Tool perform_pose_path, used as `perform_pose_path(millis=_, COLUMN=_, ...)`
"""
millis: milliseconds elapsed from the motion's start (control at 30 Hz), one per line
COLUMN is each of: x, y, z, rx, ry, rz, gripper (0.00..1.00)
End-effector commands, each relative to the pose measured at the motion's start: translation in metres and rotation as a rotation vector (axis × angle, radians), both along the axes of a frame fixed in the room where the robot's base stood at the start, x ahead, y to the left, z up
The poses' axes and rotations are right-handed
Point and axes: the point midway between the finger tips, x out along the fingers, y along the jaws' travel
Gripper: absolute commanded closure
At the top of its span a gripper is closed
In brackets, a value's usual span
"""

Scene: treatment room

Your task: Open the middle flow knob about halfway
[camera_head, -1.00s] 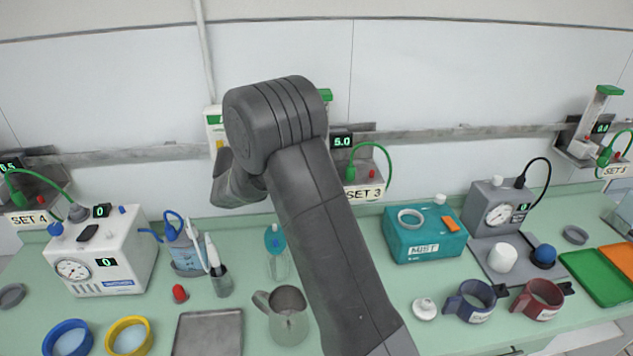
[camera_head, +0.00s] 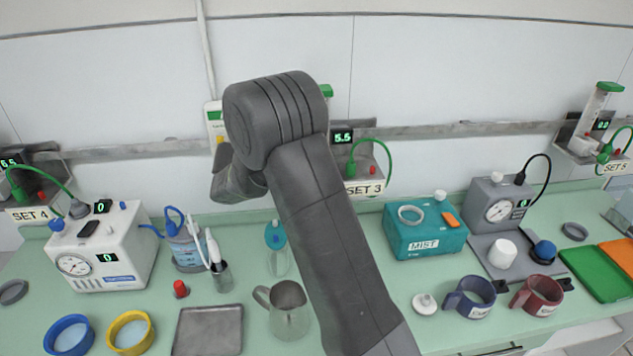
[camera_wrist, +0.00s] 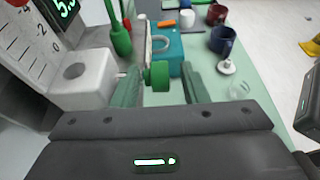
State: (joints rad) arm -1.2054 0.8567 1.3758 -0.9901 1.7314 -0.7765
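The middle set, with its SET 3 sign (camera_head: 364,188), is on the wall rail, partly hidden behind my arm. Its lit display (camera_head: 342,137) reads 5.5. In the wrist view the green flow knob (camera_wrist: 158,77) stands out to the right of a white block (camera_wrist: 84,78) below the scaled tube (camera_wrist: 27,42). My gripper (camera_wrist: 162,71) has one finger on each side of the knob. A gap shows between the knob and the right finger, so it looks open around the knob. In the head view my arm hides the gripper and knob.
A green plug with hose (camera_wrist: 121,40) is close by the knob. SET 4 (camera_head: 30,215) and SET 5 (camera_head: 613,168) hang at either side.

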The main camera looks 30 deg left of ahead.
Motion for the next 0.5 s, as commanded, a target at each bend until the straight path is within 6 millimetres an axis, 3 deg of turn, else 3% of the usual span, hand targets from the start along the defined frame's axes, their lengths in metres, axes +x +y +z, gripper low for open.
perform_pose_path(millis=300, x=-0.001, y=0.0, z=0.058, rx=0.006, ry=-0.002, rz=-0.001, gripper=0.6)
perform_pose_path(millis=500, x=-0.001, y=-0.001, z=0.085, rx=0.001, ry=0.0, rz=0.0, gripper=0.6)
